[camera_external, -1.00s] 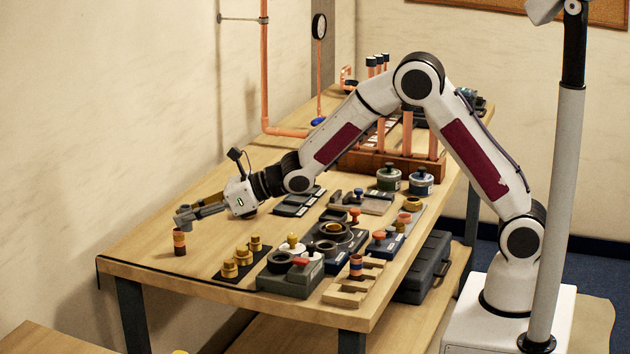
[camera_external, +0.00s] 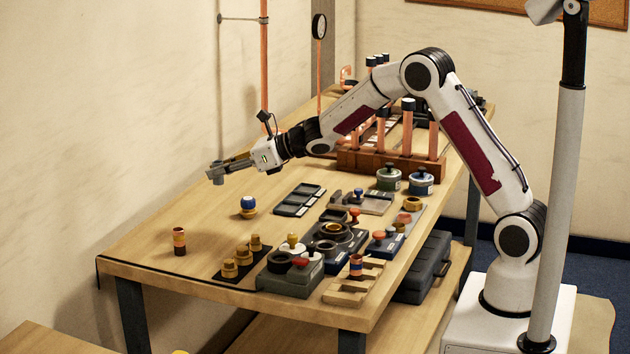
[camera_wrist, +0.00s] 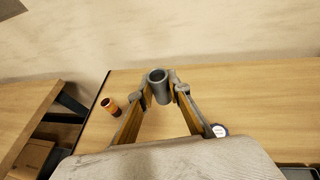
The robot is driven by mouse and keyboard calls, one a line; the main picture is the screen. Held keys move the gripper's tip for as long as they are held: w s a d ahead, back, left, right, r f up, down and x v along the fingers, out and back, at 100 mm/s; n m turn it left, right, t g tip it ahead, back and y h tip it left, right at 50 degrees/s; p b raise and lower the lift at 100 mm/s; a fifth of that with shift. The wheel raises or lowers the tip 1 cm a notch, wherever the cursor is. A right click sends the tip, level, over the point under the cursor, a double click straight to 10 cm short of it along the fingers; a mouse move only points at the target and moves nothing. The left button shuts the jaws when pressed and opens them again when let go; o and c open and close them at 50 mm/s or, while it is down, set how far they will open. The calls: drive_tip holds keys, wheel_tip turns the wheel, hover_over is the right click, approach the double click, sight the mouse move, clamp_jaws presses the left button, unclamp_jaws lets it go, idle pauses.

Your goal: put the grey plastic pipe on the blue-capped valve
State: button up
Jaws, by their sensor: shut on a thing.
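The grey plastic pipe (camera_external: 217,178) is a short hollow piece held between my fingertips, in the air above the table's far left side. In the wrist view the pipe (camera_wrist: 158,88) shows its open round end between the two fingers. My gripper (camera_external: 222,167) is shut on it. The blue-capped valve (camera_external: 248,206), with a brass-coloured base, stands on the table below and to the right of my gripper in the external view.
A copper-and-dark banded piece (camera_external: 179,241) stands alone near the table's left edge. Several brass fittings (camera_external: 230,268) sit on a black mat. A dark tray (camera_external: 299,200) lies right of the valve. Bare table surrounds the valve.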

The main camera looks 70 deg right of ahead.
drive_tip(key=s+d+r+n+g+y, duration=0.1)
drive_tip(key=s+d+r+n+y, duration=0.1)
drive_tip(key=d, duration=0.7)
drive_tip(key=shift+s+d+r+y, duration=0.25)
drive_tip(key=shift+s+r+y, duration=0.05)
drive_tip(key=shift+s+r, duration=0.3)
drive_tip(key=shift+f, duration=0.1)
hover_over(250, 199)
drive_tip(key=shift+w+d+f, duration=0.1)
drive_tip(key=shift+f, duration=3)
drive_tip(key=shift+f, duration=1.85)
drive_tip(key=shift+f, duration=0.15)
